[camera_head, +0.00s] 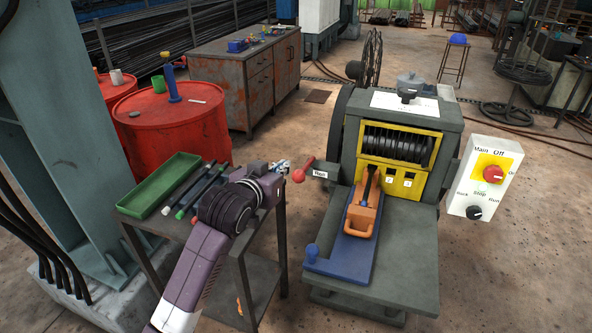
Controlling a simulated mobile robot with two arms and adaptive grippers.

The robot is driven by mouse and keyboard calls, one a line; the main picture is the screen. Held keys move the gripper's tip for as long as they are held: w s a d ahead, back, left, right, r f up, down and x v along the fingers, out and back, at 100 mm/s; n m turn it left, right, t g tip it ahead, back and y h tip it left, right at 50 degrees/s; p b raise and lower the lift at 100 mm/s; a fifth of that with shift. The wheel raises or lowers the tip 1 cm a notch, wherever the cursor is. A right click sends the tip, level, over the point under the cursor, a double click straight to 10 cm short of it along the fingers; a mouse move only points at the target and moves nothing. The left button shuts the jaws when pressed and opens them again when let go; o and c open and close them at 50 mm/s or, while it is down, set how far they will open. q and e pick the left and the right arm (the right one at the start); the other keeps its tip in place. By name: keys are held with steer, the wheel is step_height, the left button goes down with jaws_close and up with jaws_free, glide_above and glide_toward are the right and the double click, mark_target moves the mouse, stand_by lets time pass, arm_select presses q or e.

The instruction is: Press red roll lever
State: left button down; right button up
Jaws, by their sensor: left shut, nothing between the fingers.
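The red roll lever is a red ball knob (298,175) on a short dark rod at the left side of the capstan drum machine (346,149), beside a small label plate (320,174). My left gripper (286,166) is shut and empty, just left of the red knob and close to it. Whether its fingertips touch the knob I cannot tell. My left arm comes up from the bottom, over the small side table. My right gripper is not in view.
A side table (150,226) with a green tray (168,184) and several pens stands left. An orange-handled tool (362,212) sits on the blue slide (340,254) in front of the drum. A control box (485,178) stands at right. Red barrels (172,124) stand behind.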

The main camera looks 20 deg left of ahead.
arm_select(q)
steer(key=w+f+p, duration=0.2)
steer(key=w+f, duration=0.5)
steer(key=w, duration=0.2)
steer(key=shift+d, duration=0.25)
steer(key=shift+w, duration=0.1)
